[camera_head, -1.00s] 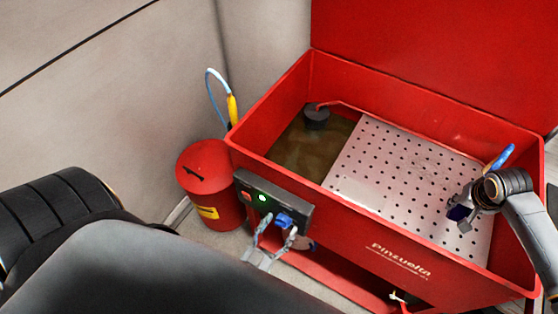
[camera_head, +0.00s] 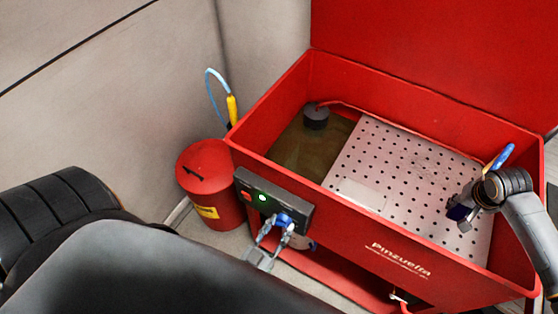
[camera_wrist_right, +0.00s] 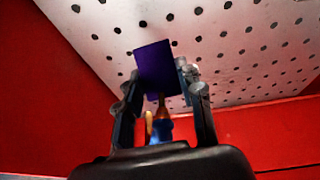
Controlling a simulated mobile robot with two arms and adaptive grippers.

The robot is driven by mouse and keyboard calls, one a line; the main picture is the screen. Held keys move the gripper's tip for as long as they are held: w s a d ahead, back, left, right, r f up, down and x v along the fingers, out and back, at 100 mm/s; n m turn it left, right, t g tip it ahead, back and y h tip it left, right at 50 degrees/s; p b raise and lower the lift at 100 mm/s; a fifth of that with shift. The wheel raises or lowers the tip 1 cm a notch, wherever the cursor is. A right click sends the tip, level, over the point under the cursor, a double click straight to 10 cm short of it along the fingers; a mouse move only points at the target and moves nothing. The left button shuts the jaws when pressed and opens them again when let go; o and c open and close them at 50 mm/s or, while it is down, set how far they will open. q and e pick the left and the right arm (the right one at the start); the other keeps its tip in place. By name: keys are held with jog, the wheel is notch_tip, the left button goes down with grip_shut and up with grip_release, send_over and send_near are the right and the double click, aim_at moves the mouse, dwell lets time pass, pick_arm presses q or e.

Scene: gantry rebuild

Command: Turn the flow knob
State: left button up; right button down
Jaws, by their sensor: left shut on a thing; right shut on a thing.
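The blue flow knob (camera_head: 284,219) sits on the dark control panel (camera_head: 247,189) on the red washer's front. A green lamp (camera_head: 262,197) is lit on the panel. My left gripper (camera_head: 278,226) is shut on the knob, its grey fingers on either side. My right gripper (camera_head: 466,207) is over the perforated plate, shut on a dark blue-purple block (camera_head: 458,212). The block (camera_wrist_right: 156,68) shows between the fingertips in the right wrist view. A blue-handled thing with a yellow part (camera_head: 503,155) shows behind the right gripper; its lower end is hidden.
The red basin (camera_head: 300,78) holds murky liquid (camera_head: 300,143) at left and the perforated plate (camera_head: 385,165) at right. A red can (camera_head: 203,165) and a yellow-and-blue hose (camera_head: 232,110) stand left of the washer. My own arm covers the lower left.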

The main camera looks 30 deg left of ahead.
pick_arm(q)
jog(key=n, duration=1)
jog(key=shift+r+n, duration=0.1)
jog(key=shift+n, duration=0.3)
dwell(0.4)
jog(key=o, duration=1.2)
jog(key=shift+c, duration=0.2)
jog(key=s, duration=1.2)
